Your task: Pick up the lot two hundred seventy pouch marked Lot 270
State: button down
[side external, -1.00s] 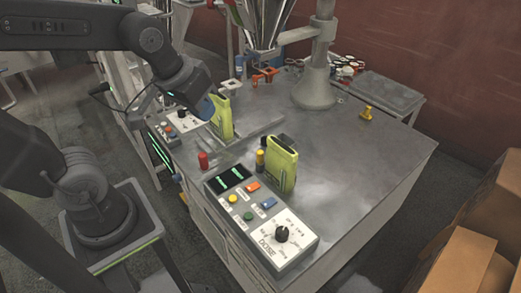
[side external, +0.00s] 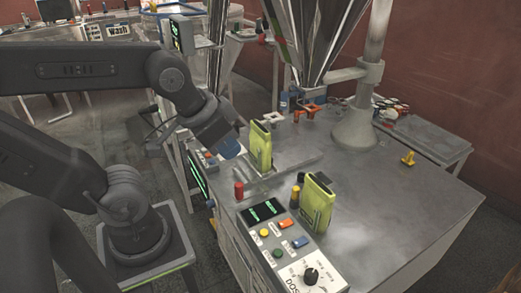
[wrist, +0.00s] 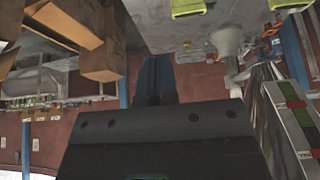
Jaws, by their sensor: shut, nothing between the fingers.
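Two yellow-green pouches with dark tops stand upright on the grey metal table. One pouch (side external: 261,146) is at the back; the other pouch (side external: 317,204) is nearer the front, beside the control panel. No lot number is readable on either, so I cannot tell which is Lot 270. My gripper (side external: 230,149) is just left of the back pouch, apart from it, with blue fingertips. In the wrist view my gripper (wrist: 157,75) shows its blue fingers together and empty. Yellow-green pieces, probably the pouches, show cut off at that view's top edge.
A control panel (side external: 283,243) with buttons and a dial lies along the front edge. A red cylinder (side external: 239,190) stands near the back pouch. A hopper (side external: 312,40) and a grey post (side external: 372,70) rise behind. The table's right side is mostly clear.

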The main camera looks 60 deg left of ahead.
jog(key=c, duration=1.9)
grip_release()
jog(key=o, duration=1.1)
jog(key=shift+o, duration=0.2)
